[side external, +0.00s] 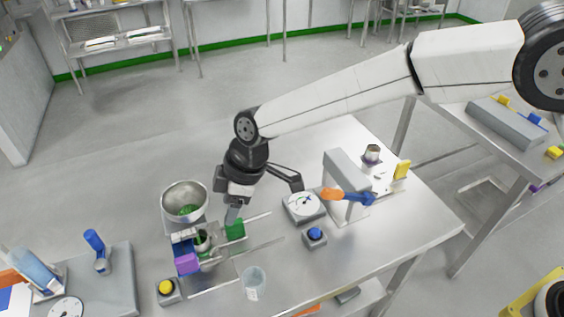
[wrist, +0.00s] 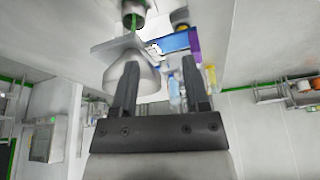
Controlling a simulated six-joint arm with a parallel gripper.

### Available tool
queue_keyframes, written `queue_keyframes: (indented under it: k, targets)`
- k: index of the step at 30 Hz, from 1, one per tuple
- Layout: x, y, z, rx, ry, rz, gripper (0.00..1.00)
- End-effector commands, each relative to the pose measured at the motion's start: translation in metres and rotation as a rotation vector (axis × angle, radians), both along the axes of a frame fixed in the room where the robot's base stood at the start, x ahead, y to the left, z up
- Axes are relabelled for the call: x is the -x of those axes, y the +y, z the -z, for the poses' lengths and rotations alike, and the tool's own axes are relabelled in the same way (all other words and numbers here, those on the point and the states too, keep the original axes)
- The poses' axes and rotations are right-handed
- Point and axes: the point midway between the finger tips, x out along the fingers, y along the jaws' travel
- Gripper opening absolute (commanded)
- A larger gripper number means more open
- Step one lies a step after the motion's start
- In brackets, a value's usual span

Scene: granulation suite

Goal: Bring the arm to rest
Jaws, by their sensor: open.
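My gripper (side external: 265,198) hangs over the metal table (side external: 405,230), its two dark fingers spread apart. In the side view nothing shows between them. One finger points down near a green block (side external: 235,230); I cannot tell whether it touches. The other reaches right, towards a grey device with a round white dial (side external: 304,203). In the wrist view my gripper (wrist: 161,68) also shows two separated fingers. A grey cone-shaped piece (wrist: 130,76) lies behind the left finger in that view, and a blue piece (wrist: 175,42) beyond the fingertips.
A grey upright stand (side external: 346,180) with an orange-and-blue handle is to the right. A clear cup (side external: 254,283) and a blue button (side external: 315,235) are in front. The table's right front corner is clear.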

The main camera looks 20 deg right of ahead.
Motion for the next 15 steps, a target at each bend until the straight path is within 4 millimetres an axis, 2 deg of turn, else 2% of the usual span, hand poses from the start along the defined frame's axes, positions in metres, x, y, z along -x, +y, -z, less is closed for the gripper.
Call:
queue_keyframes:
  k: [1, 8, 15]
  targets:
    - [-0.005, -0.022, -0.004, 0.009, 0.004, 0.060, 0.59]
    - [-0.011, -0.120, -0.012, 0.046, 0.024, 0.343, 0.59]
    - [0.008, -0.216, -0.016, 0.073, 0.043, 0.627, 0.59]
